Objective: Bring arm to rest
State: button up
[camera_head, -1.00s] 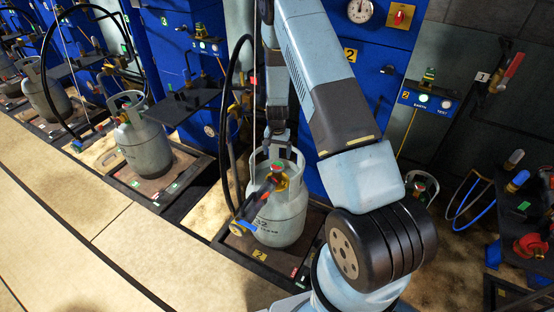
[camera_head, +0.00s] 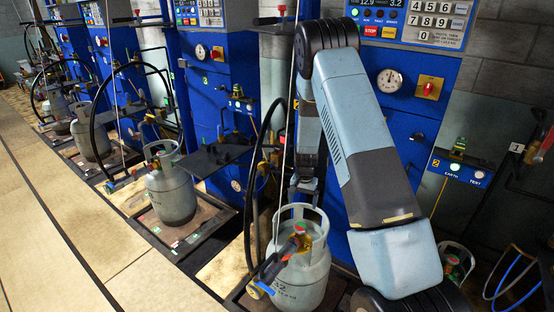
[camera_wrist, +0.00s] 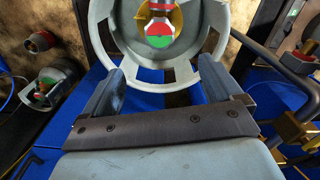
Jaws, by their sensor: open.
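My gripper (camera_wrist: 157,88) is open in the wrist view, its two fingers apart with nothing held between them. In the head view (camera_head: 302,188) it points down just behind the collar of a grey gas cylinder (camera_head: 300,280). The cylinder stands upright on a scale at the bottom centre. In the wrist view its ring-shaped collar (camera_wrist: 210,75) lies just beyond the fingertips; I cannot tell whether they touch. A red and green valve fitting (camera_wrist: 159,28) sits inside the collar. My arm bends down in front of the blue cabinet, its lower part cut off by the frame.
A blue cabinet with a keypad (camera_head: 432,25) stands close behind my arm. A black hose loop (camera_head: 250,190) rises beside the cylinder. More cylinders (camera_head: 171,195) stand on scales to the left. A small cylinder (camera_head: 455,262) is at right. The floor (camera_head: 50,230) at lower left is clear.

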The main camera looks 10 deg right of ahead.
jog(key=s+r+n+t, duration=0.1)
jog(key=s+r, duration=0.2)
jog(key=r, duration=0.7)
jog(key=s+a+r+n+t, duration=0.1)
jog(key=s+r, duration=0.2)
jog(key=r, duration=0.7)
jog(key=s+r+n, duration=0.1)
jog(key=s+r, duration=0.3)
jog(key=r, duration=0.7)
jog(key=s+r+n+t, duration=0.1)
jog(key=s+r, duration=0.4)
jog(key=s, duration=0.4)
jog(key=s+r+n+t, duration=0.1)
jog(key=s+r, duration=0.3)
jog(key=s, duration=0.5)
jog(key=s+r+n+t, duration=0.1)
jog(key=s+r, duration=0.4)
jog(key=s, duration=0.4)
jog(key=shift+d+r+t, duration=0.25)
jog(key=shift+r+t, duration=0.05)
jog(key=shift+r, duration=0.05)
